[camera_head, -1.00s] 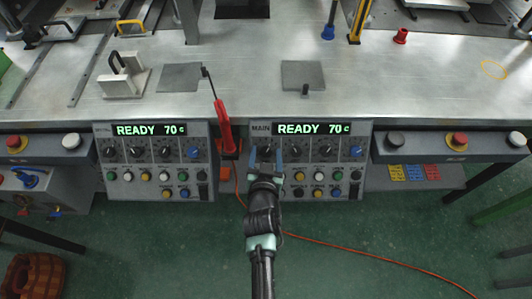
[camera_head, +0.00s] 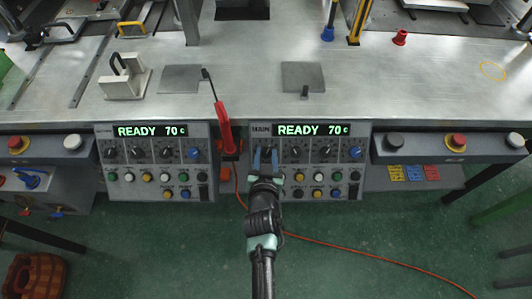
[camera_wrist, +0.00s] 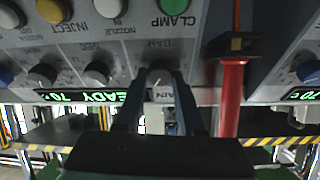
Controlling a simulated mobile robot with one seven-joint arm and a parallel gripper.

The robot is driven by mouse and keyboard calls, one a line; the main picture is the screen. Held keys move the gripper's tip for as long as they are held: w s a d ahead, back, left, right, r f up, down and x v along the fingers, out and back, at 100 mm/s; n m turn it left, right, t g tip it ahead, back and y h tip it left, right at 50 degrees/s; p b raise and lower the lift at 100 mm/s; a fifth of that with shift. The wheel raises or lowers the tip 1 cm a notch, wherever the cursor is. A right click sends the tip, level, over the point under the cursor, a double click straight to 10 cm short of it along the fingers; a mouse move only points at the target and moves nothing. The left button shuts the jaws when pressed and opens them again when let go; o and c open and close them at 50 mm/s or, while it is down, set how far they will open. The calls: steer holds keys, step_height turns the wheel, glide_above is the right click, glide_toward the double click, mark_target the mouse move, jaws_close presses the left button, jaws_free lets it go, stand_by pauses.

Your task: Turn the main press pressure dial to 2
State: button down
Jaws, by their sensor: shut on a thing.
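The main control panel (camera_head: 340,172) is on the front of the bench, with a lit display (camera_head: 312,129) reading "READY 70 C". My gripper (camera_head: 265,152) is at the leftmost dial in its upper row. In the wrist view, which looks upside down, my two fingers (camera_wrist: 157,85) stand on either side of a dark dial (camera_wrist: 158,75) and are shut on it. The dial's label and scale are too small and partly hidden, so I cannot tell its setting. Other black dials (camera_head: 296,152) and a blue dial (camera_head: 356,153) continue to the right.
A red-handled tool (camera_head: 225,130) hangs just left of my gripper, close to it in the wrist view (camera_wrist: 230,95). A similar panel (camera_head: 150,172) is to the left. Coloured buttons (camera_head: 319,177) lie below the dials. An orange cable (camera_head: 370,260) crosses the floor.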

steer(key=shift+d+r+n+y+p, duration=0.3)
steer(key=shift+n+p, duration=0.4)
steer(key=shift+p, duration=1.2)
steer(key=shift+a+f+n+p, duration=0.15)
steer(key=shift+n+p, duration=0.25)
steer(key=shift+p, duration=0.5)
steer(key=shift+n+y+p, duration=0.3)
steer(key=shift+n+p, duration=0.1)
steer(key=shift+p, duration=0.15)
steer(key=n+y+p, duration=0.1)
steer(key=n+p, duration=0.1)
steer(key=n, duration=0.1)
steer(key=shift+n+p, duration=0.3)
steer(key=shift+p, duration=0.05)
steer(key=n+y+p, duration=0.1)
steer(key=n, duration=0.2)
steer(key=n+g+y, duration=0.1)
steer(key=n, duration=0.3)
steer(key=shift+g+p, duration=0.3)
steer(key=shift+p, duration=0.1)
steer(key=n+g, duration=0.1)
steer(key=n, duration=0.2)
steer(key=n+p, duration=0.1)
steer(key=n, duration=0.1)
steer(key=shift+n+g+y, duration=0.3)
steer(key=shift+n+g, duration=0.1)
